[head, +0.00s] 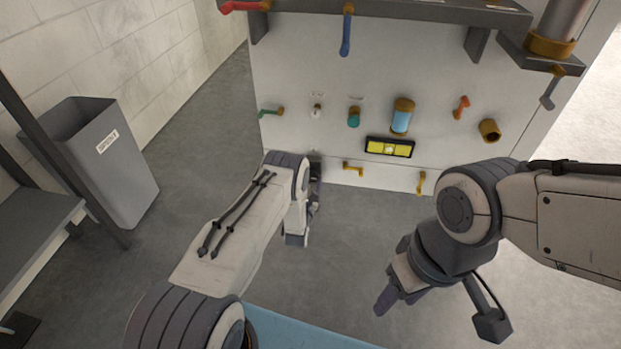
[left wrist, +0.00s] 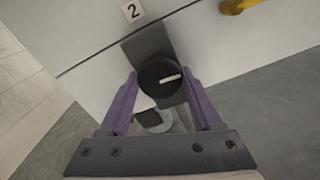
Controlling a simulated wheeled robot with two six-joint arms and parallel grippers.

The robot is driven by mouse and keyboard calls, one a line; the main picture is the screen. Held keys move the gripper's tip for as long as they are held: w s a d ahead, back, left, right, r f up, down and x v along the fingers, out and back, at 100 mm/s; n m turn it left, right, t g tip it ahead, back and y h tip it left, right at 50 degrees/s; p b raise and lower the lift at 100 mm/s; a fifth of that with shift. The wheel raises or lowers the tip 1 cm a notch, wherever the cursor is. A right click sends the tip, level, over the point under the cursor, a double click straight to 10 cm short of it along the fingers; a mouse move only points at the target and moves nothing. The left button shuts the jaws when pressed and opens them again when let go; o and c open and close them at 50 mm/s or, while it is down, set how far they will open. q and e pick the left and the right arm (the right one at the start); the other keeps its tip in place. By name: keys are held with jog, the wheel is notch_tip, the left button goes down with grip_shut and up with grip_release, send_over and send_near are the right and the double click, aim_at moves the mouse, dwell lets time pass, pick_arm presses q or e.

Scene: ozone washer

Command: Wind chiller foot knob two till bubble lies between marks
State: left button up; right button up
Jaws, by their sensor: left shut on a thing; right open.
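The foot knob two, a black round knob with a white line on top, shows in the left wrist view (left wrist: 162,78) below a label "2" (left wrist: 132,10). My left gripper (left wrist: 163,90) has its purple fingers on either side of the knob and is shut on it. In the head view my left gripper (head: 300,235) is low at the panel's bottom edge, and my arm hides the knob. The bubble level (head: 389,147), a yellow vial in a black frame, sits on the panel. The bubble shows near its middle; its place against the marks is too small to tell. My right gripper (head: 397,300) is open and empty.
The white panel (head: 300,80) carries several coloured handles and a blue sight glass (head: 401,117). Yellow handles (head: 353,168) sit low, right of my left gripper. A grey bin (head: 100,160) stands at the left. The floor between my arms is clear.

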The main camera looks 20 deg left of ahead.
pick_arm(q)
jog(key=shift+d+f+n, duration=0.1)
jog(key=shift+n, duration=0.4)
jog(key=o, duration=1.4)
jog(key=shift+c, duration=0.2)
jog(key=shift+s, duration=0.1)
jog(key=s+d+p, duration=0.1)
jog(key=s+p, duration=0.4)
jog(key=s, duration=0.5)
jog(key=shift+d+p, duration=0.2)
jog(key=shift+p, duration=0.1)
jog(key=shift+s, duration=0.1)
